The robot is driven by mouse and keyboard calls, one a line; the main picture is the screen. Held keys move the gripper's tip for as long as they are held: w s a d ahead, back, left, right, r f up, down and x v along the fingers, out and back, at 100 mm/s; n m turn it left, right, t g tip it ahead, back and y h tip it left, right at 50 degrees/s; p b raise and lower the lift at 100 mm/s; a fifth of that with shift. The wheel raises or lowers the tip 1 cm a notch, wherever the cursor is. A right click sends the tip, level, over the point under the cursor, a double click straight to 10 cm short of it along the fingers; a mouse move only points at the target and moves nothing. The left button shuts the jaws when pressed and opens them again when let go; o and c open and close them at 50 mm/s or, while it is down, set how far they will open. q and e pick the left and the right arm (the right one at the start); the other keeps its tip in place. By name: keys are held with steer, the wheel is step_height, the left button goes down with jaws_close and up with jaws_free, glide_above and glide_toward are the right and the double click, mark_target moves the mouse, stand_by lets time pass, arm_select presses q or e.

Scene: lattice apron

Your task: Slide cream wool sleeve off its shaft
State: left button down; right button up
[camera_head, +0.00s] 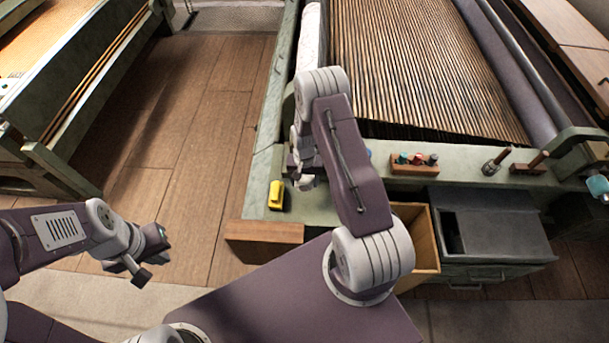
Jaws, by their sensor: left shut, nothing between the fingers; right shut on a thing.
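A pale, cream-white roll (313,38), which looks like the wool sleeve, lies lengthwise along the left side of the loom frame. Its near end passes behind my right arm, and its shaft cannot be made out. My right gripper (303,166) is at the near left corner of the frame, in line with the roll. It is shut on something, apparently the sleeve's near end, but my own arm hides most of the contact. My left gripper (150,262) is shut and empty, low over the floor at the left, well apart from the loom.
A yellow object (276,195) sits on the green frame near a wooden block (264,238). A rack of small coloured items (414,163) and wooden-handled pieces (497,161) stand on the front rail. Below are an open wooden box (425,243) and a dark cabinet (500,225).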

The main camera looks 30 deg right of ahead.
steer(key=s+a+p, duration=0.2)
steer(key=s+a, duration=0.3)
steer(key=s, duration=0.3)
steer(key=shift+s+a+p, duration=0.15)
steer(key=shift+s+p, duration=0.15)
stand_by(1.1)
steer(key=shift+s+a+r+p, duration=0.55)
steer(key=shift+s+r+p, duration=0.2)
steer(key=shift+s, duration=0.1)
steer(key=shift+s+a+r+p, duration=0.5)
steer(key=shift+s+r+p, duration=0.25)
steer(key=shift+s, duration=0.1)
